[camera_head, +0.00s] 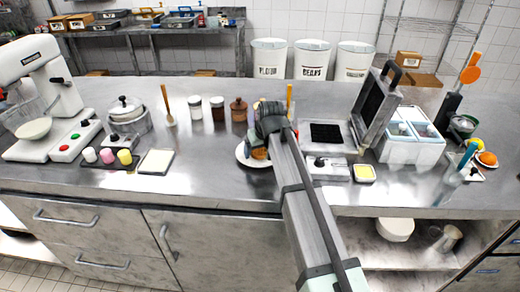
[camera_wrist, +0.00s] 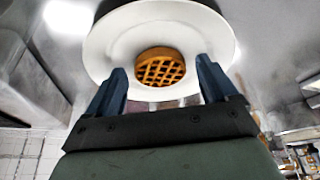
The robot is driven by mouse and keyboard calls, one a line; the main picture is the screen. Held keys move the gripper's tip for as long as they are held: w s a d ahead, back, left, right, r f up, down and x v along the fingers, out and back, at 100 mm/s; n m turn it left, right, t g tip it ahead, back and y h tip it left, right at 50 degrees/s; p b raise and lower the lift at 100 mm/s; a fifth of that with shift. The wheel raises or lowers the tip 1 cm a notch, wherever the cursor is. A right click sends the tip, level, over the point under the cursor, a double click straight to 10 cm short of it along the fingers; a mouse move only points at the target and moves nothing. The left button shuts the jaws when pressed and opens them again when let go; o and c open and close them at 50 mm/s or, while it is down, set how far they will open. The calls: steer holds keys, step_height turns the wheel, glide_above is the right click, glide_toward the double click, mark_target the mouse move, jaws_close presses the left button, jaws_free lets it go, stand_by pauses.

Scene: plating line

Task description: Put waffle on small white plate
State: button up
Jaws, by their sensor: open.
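A round golden waffle with a grid top (camera_wrist: 160,68) lies on the small white plate (camera_wrist: 110,48), near the plate's middle, in the wrist view. In the head view the waffle (camera_head: 260,154) shows only in part beside my arm, and the left part of the plate (camera_head: 243,158) shows on the steel counter. My gripper (camera_wrist: 163,82) is open, its two blue fingers apart on either side of the waffle's near edge with nothing between them. My arm hides the rest of the plate in the head view.
An open waffle iron (camera_head: 330,134) stands right of my arm, with a white two-part container (camera_head: 412,136) beyond it. Jars (camera_head: 218,108) stand behind the plate. A small tray (camera_head: 156,161) lies to the left, with clear counter between.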

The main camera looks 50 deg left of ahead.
steer(key=shift+r, duration=0.1)
steer(key=v, duration=1.2)
steer(key=shift+r, duration=0.1)
